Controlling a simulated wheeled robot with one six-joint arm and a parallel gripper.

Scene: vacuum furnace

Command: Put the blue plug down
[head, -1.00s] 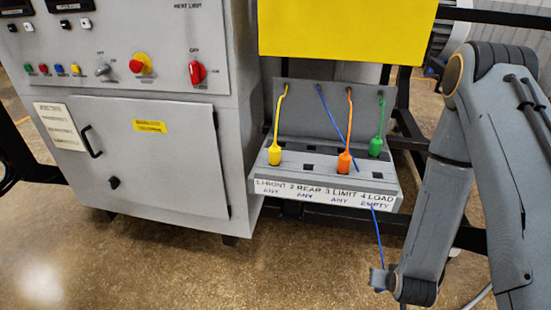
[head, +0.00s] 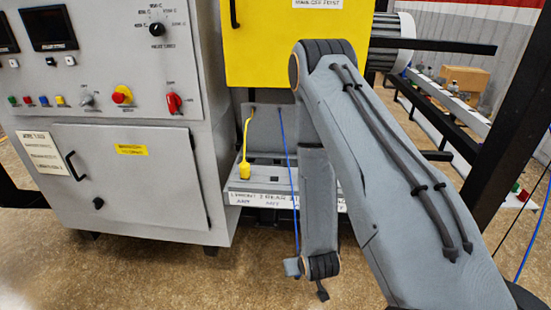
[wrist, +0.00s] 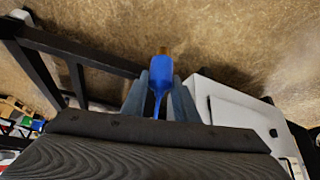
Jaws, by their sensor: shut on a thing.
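The blue plug (wrist: 162,70) is held between the two fingers of my gripper (wrist: 161,84) in the wrist view, with its brownish end pointing away over the floor. In the head view, its blue cord (head: 286,150) hangs from the back of the socket panel (head: 232,186) down to the end of my arm. The plug itself cannot be made out there. The yellow plug (head: 245,170) sits at the panel's left, on a yellow cord. My arm hides the panel's right part.
The grey furnace cabinet (head: 140,190) stands left of the panel. A yellow box (head: 270,50) is above it. A dark frame (wrist: 85,60) shows at upper left in the wrist view. Open floor (head: 180,275) lies in front.

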